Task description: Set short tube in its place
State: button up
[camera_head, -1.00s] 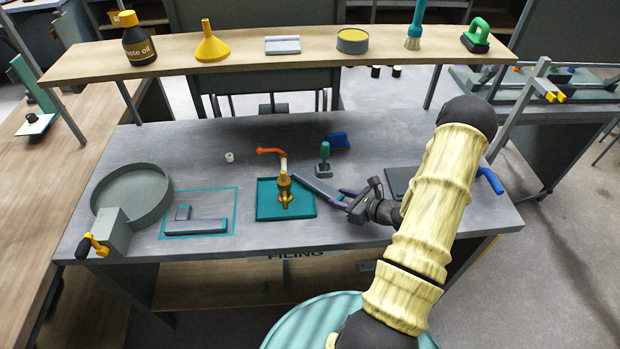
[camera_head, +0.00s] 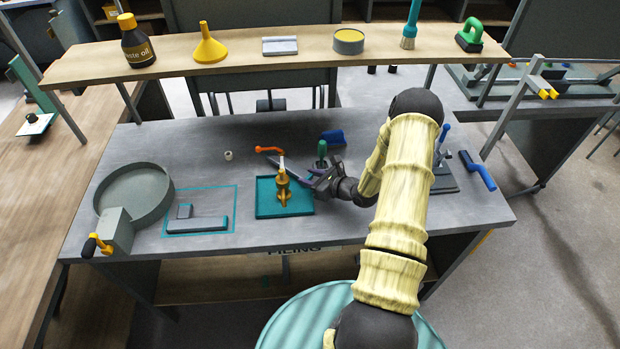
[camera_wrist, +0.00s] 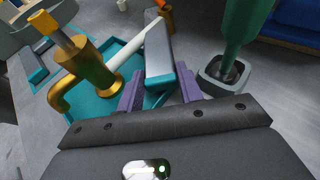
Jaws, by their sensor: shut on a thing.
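My gripper (camera_head: 316,180) is over the middle of the workbench, just right of the brass fixture. In the wrist view its purple fingers (camera_wrist: 160,92) are shut on a grey bar-like tube (camera_wrist: 158,52) with a teal end, which I take to be the short tube. The tube points away from my gripper, beside the brass fixture (camera_wrist: 92,68) and its white rod. At left, an L-shaped arrangement of grey pieces with teal edges (camera_head: 196,224) lies inside a teal outline (camera_head: 236,200).
The brass fixture stands on a teal tray (camera_head: 265,210). A green-handled tool (camera_head: 321,152) stands close behind my gripper, with a blue brush-like item (camera_head: 333,136) beyond. A round grey pan (camera_head: 108,210) is at left. A small white cylinder (camera_head: 228,155) stands on open bench.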

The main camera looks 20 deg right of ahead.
jog(key=shift+w+f, duration=0.1)
jog(key=shift+f, duration=0.65)
jog(key=shift+f, duration=0.1)
jog(key=o, duration=0.8)
